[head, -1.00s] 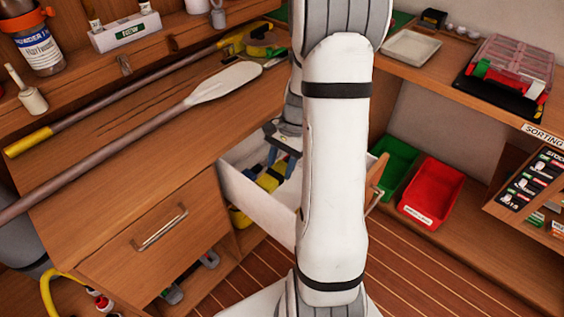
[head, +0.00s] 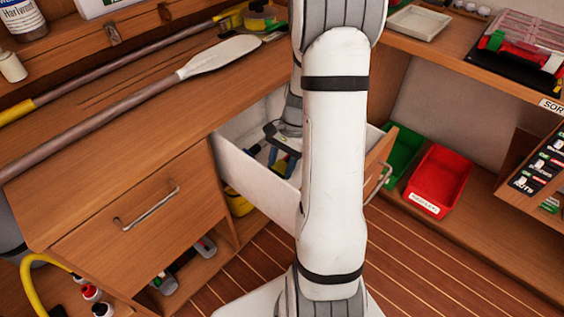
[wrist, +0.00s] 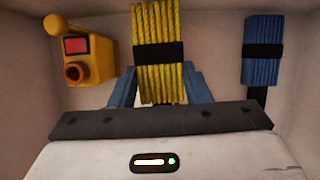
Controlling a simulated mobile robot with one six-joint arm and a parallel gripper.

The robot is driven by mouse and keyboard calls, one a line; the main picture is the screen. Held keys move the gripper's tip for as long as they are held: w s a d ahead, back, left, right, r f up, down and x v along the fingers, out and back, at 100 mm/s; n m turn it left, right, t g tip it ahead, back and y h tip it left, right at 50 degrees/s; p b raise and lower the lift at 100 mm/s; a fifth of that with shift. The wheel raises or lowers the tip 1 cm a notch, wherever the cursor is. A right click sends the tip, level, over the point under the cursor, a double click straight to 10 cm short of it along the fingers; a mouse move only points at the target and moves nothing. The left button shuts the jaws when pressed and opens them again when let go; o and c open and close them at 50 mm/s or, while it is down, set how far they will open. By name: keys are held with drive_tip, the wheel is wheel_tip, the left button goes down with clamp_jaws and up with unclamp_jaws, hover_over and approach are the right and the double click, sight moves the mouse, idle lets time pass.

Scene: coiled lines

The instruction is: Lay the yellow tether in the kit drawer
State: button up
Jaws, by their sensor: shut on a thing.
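The yellow tether (wrist: 158,22), a coiled bundle with a black band, is between the blue fingers of my gripper (wrist: 160,80) in the wrist view. My gripper is shut on it. In the head view my gripper (head: 283,158) reaches down inside the open white-walled kit drawer (head: 252,180). The drawer's near wall and my arm hide the tether there. I cannot tell whether the tether touches the drawer floor (wrist: 215,35).
In the drawer, a yellow device (wrist: 88,52) lies left of the tether and a blue coil (wrist: 263,45) lies right, both apart from it. A paddle (head: 215,58) lies on the bench. Green (head: 402,150) and red (head: 438,180) bins stand right of the drawer.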

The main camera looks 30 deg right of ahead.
drive_tip(key=shift+f+b, duration=1.35)
drive_tip(key=shift+f, duration=1.3)
drive_tip(key=o, duration=1.3)
drive_tip(key=shift+p+v, duration=1)
drive_tip(key=shift+v, duration=2.9)
drive_tip(key=shift+r, duration=0.15)
drive_tip(key=s+a+r+n+t+h+p, duration=0.1)
drive_tip(key=s+a+r+n+p, duration=0.3)
drive_tip(key=r, duration=0.6)
drive_tip(key=s+a+r+n+t+h+p, duration=0.1)
drive_tip(key=s+a+r+n+p, duration=0.3)
drive_tip(key=r, duration=0.5)
drive_tip(key=s+a+r+n+t+h+p, duration=0.2)
drive_tip(key=s+a+r+n+p, duration=0.2)
drive_tip(key=a+r+p, duration=0.2)
wheel_tip(320, 180, up, 5)
drive_tip(key=shift+s+a+f+n+p, duration=0.15)
drive_tip(key=shift+n+p, duration=0.15)
drive_tip(key=shift+p, duration=0.75)
drive_tip(key=shift+s+a+r+n, duration=0.15)
drive_tip(key=shift+s+r+n, duration=0.15)
drive_tip(key=shift+s+n, duration=0.1)
